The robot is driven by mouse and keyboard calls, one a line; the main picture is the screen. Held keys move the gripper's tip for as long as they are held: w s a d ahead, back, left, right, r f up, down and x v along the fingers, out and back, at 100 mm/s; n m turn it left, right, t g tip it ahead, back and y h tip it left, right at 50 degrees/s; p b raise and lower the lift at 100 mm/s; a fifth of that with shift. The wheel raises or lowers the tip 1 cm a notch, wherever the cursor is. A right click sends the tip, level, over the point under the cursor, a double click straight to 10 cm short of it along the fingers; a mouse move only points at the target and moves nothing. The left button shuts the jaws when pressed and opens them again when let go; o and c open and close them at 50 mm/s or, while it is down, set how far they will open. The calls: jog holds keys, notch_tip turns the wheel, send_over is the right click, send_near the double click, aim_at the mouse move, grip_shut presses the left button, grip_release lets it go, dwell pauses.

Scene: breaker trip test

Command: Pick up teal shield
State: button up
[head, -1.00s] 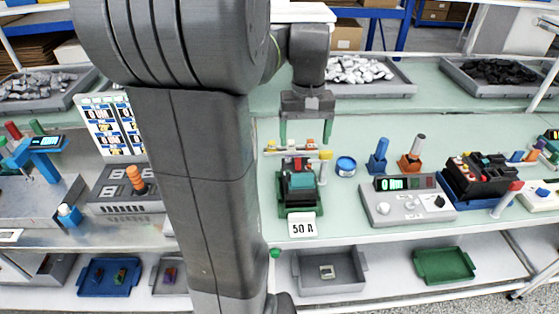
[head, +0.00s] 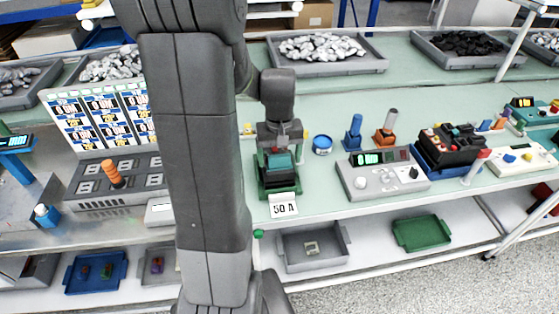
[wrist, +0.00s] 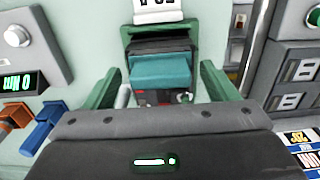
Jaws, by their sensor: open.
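The teal shield (wrist: 161,69) is a small teal cover on the front of a dark breaker unit (wrist: 160,46) seated in a green holder. In the head view the teal shield (head: 280,160) shows just below my gripper (head: 279,146). In the wrist view my gripper (wrist: 161,88) is open, its two green fingers on either side of the shield and apart from it. Nothing is between the fingers at their tips except the view of the shield and breaker. In the head view my wrist hides the back of the unit.
A "50 A" card (head: 284,207) stands at the holder's front. A blue round tin (head: 322,144), a grey meter box (head: 383,176) and blue (head: 353,134) and orange (head: 386,130) handled tools stand to the right. A grey tray (head: 312,246) sits on the lower shelf.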

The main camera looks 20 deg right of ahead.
jog(key=shift+f, duration=0.4)
jog(key=shift+c, duration=0.4)
jog(key=c, duration=1)
jog(key=shift+r, duration=0.15)
